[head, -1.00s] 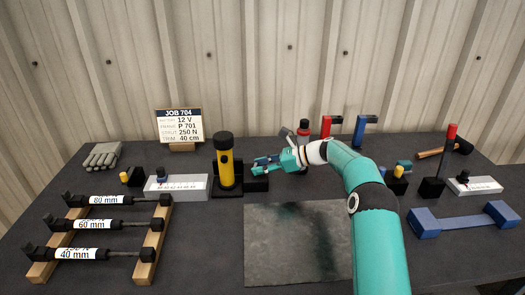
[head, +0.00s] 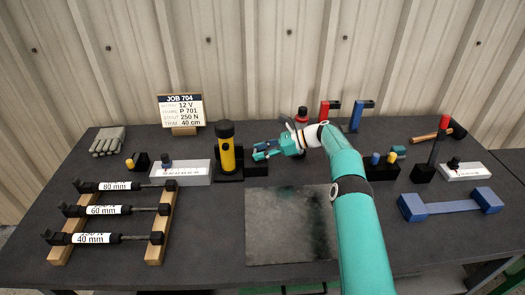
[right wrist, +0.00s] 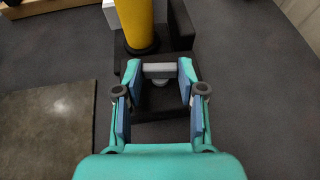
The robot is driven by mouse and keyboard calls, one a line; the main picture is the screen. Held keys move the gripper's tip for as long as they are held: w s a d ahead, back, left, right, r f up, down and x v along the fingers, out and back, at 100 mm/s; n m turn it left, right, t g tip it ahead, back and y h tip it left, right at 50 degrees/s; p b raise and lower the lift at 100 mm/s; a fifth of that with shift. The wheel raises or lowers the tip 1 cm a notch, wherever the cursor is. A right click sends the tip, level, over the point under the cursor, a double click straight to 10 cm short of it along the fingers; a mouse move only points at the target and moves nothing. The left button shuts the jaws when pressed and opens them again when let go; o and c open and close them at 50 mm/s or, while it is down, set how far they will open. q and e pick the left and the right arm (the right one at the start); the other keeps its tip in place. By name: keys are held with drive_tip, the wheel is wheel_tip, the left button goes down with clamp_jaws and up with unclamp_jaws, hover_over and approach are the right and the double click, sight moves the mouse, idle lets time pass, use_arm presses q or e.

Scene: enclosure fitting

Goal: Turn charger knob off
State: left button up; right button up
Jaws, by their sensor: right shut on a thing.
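The charger (head: 257,169) is a low black block beside a yellow and black torch (head: 227,157), which stands upright in its black dock. In the right wrist view the charger (right wrist: 160,108) carries a light grey knob with a bar-shaped grip (right wrist: 158,70). My right gripper (right wrist: 160,74) is shut on this knob, one fingertip at each end of the bar. In the head view my right gripper (head: 260,151) is just over the charger, and the knob is too small to make out there. My left gripper is not in view.
A white switch box (head: 182,175) stands left of the torch. A grey mat (head: 290,225) lies clear in front. Labelled struts lie on a wooden rack (head: 155,245) at the left. A blue bracket (head: 450,207) lies at the right. A job sign (head: 181,110) stands behind.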

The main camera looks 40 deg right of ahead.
drive_tip(key=o, duration=1.1)
drive_tip(key=shift+a, duration=0.1)
drive_tip(key=shift+o, duration=0.2)
drive_tip(key=v, duration=0.7)
drive_tip(key=shift+s, duration=0.15)
